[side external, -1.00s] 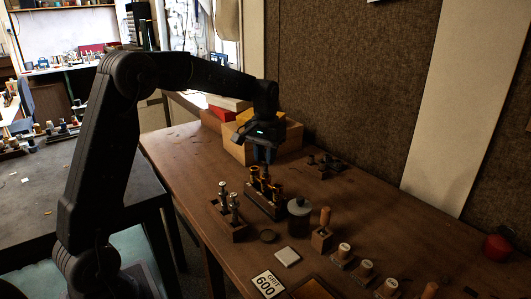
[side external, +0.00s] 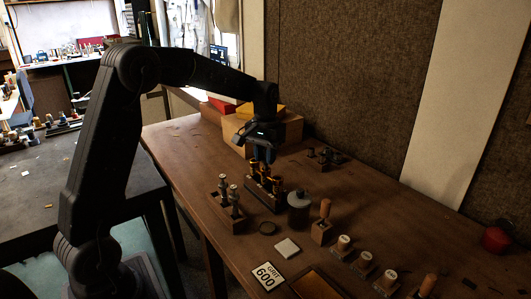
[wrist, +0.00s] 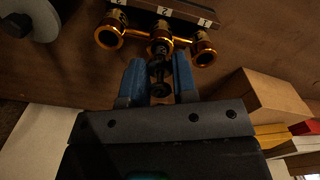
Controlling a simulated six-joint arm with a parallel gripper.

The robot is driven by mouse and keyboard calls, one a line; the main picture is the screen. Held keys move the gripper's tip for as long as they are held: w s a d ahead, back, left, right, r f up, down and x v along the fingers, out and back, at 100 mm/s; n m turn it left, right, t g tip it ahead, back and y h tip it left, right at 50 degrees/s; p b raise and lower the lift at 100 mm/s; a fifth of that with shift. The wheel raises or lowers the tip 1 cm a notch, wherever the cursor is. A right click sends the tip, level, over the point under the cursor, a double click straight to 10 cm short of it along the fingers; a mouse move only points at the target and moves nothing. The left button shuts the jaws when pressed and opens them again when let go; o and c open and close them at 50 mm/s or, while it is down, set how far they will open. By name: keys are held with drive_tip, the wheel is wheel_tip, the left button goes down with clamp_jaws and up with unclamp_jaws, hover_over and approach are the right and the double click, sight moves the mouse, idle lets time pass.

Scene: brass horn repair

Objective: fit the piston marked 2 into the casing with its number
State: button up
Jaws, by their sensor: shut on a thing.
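My gripper (wrist: 160,80) has its blue fingers shut on a slim dark piston (wrist: 159,72) in the wrist view. The piston's far end lies over the middle brass casing (wrist: 161,42), which has a plate marked 2 on its block. I cannot tell whether the end is inside the mouth or just above it. No number on the piston is readable. In the side view my gripper (side external: 264,153) is right above the casing block (side external: 262,200), and the piston is mostly hidden there. Two more pistons (side external: 229,193) stand in a wooden holder left of the casings.
Brass casings stand on both sides of the middle one, the left (wrist: 108,36) and right (wrist: 204,54). A grey lidded jar (side external: 299,211) stands close right of the block. A wooden box (side external: 285,130) is behind my gripper. Free table lies left of the holder.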

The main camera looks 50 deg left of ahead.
drive_tip(key=shift+f, duration=0.2)
drive_tip(key=o, duration=1.3)
drive_tip(key=shift+o, duration=0.2)
drive_tip(key=shift+r, duration=0.15)
drive_tip(key=shift+r, duration=3.35)
